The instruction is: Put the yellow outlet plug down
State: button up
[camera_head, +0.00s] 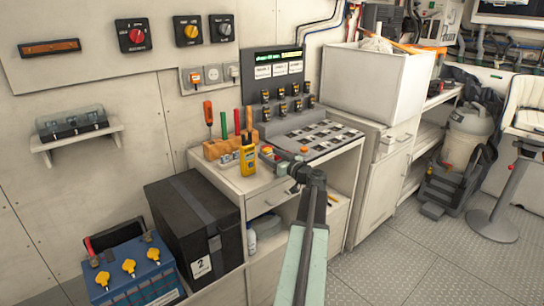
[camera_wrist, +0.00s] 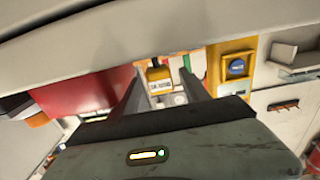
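The small yellow plug (camera_head: 267,151) shows on the light cabinet top in the head view, just beyond my gripper (camera_head: 280,164). In the wrist view, a yellow body with a white label, which looks like the plug (camera_wrist: 159,76), shows between the two dark fingers of my gripper (camera_wrist: 162,76). A gap shows beside it, so the fingers look parted and not closed on it. I cannot tell whether they touch it. The plug's underside is hidden.
A yellow meter (camera_head: 247,160) stands just left of the plug. A wooden tool block (camera_head: 222,148) with upright handles is behind it. The sloped switch panel (camera_head: 318,137) is to the right. A black box (camera_head: 195,226) and a blue battery (camera_head: 133,277) stand lower left.

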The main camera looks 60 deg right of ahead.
jog(key=shift+r+p, duration=0.9)
jog(key=v, duration=1.2)
jog(key=shift+f+b, duration=0.25)
jog(key=shift+b, duration=0.05)
